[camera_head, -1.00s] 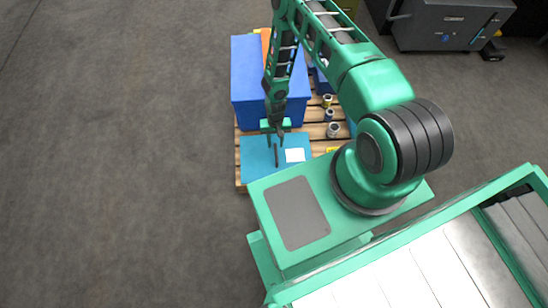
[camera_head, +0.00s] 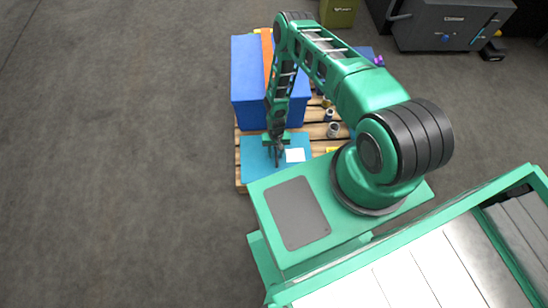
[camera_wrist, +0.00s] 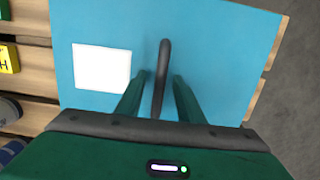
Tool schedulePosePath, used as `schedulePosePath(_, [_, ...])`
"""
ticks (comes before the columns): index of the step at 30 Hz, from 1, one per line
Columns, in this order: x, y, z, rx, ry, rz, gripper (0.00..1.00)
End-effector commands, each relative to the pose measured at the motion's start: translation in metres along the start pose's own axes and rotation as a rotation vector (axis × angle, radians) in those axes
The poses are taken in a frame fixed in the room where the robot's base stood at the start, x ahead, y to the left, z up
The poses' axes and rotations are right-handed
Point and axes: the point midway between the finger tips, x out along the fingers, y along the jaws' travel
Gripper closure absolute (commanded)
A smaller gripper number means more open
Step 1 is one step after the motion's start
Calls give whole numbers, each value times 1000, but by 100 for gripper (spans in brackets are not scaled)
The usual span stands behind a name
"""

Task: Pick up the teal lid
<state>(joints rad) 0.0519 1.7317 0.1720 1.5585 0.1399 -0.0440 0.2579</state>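The teal lid (camera_head: 257,171) lies flat on the pallet in the head view, with a white square label (camera_head: 295,155) on it. It fills most of the wrist view (camera_wrist: 225,60). Its dark upright handle (camera_wrist: 164,65) stands in the middle of the wrist view. My gripper (camera_head: 276,155) is over the lid. In the wrist view the two green fingers of my gripper (camera_wrist: 160,85) are apart, one on each side of the handle, with a gap visible on both sides. Whether the fingertips touch the lid is hard to tell.
A large blue box (camera_head: 250,85) stands on the wooden pallet (camera_head: 318,132) just behind the lid. Small cans (camera_head: 333,130) stand to its right. A grey cabinet (camera_head: 445,30) is at the back right. The floor on the left is clear.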

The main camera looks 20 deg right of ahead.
Motion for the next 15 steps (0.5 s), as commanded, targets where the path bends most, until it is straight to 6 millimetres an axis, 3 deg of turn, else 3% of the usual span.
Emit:
schedulePosePath(5, [0,0,0,0,0,0,66])
schedulePosePath(9, [0,0,0,0,0,0,97])
schedulePosePath(10, [0,0,0,0,0,0,100])
schedulePosePath(15, [0,0,0,0,1,-1,100])
